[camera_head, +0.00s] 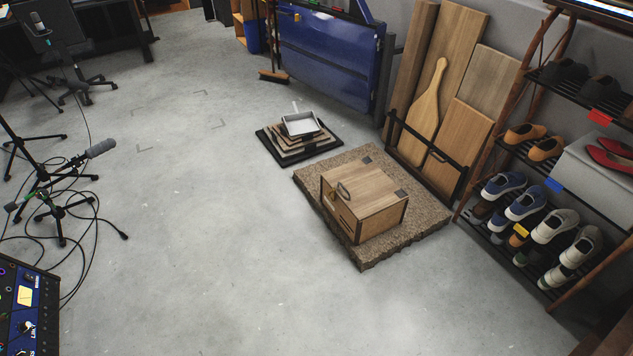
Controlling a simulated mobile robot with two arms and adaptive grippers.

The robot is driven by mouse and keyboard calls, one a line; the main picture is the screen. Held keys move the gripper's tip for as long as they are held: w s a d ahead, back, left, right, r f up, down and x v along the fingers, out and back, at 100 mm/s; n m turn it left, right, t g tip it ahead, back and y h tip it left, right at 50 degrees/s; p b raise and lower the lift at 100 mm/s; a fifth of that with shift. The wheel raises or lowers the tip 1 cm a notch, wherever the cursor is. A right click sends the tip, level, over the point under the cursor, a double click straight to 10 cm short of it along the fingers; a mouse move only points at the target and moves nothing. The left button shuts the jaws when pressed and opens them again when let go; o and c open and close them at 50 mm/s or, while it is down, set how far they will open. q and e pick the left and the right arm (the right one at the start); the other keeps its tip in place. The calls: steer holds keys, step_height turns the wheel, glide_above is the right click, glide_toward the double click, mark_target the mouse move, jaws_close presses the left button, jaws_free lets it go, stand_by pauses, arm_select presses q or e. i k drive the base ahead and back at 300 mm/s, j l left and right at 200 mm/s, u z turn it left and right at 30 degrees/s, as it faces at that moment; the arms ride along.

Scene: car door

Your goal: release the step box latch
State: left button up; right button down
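A wooden step box (364,203) sits on a speckled brown slab (425,223) on the floor, right of centre. A dark looped handle or latch part (343,191) shows near the left edge of its top. Dark hinge-like plates show at the far corners of the lid, which looks closed. A small brassy piece shows on the left face below the loop; it is too small to make out. Neither of my grippers is in view.
A shoe rack (540,200) stands at the right, with wooden boards (462,135) in a black holder beside it. Microphone stands and cables (60,205) fill the left. The middle floor is clear.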

mark_target(334, 192)
steer(key=i+j+z, duration=0.2)
steer(key=i+j, duration=1.5)
